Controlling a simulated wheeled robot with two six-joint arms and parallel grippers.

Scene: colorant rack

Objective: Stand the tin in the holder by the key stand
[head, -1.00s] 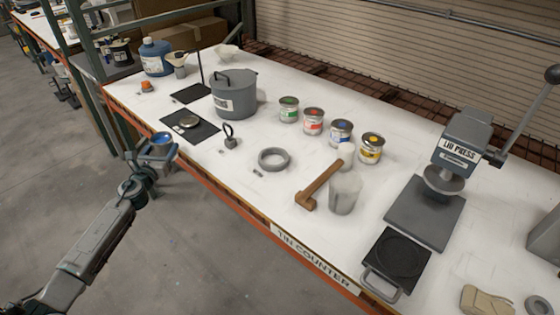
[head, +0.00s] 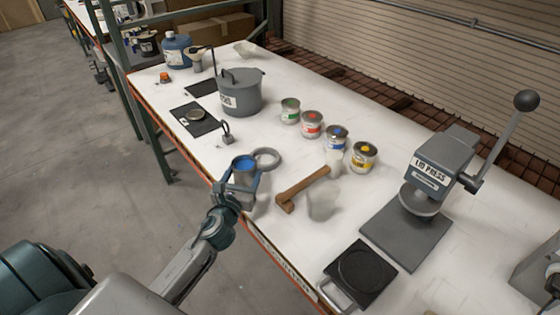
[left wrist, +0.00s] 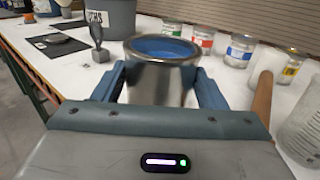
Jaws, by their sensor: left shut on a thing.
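An open metal tin with blue inside (head: 244,168) is held upright in my left gripper (head: 238,186), over the front part of the counter. In the left wrist view the tin (left wrist: 161,80) sits between both fingers, its rim level. A grey ring-shaped holder (head: 270,153) lies on the counter just behind and right of the tin, partly covered by it. The tin is outside the ring in the picture; its height above the counter is hard to tell. The small key stand (head: 227,136) stands left of the ring; it also shows in the left wrist view (left wrist: 98,42). My right gripper is not in view.
Several labelled tins (head: 312,125) line up behind. A lid press (head: 430,185) is at right.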

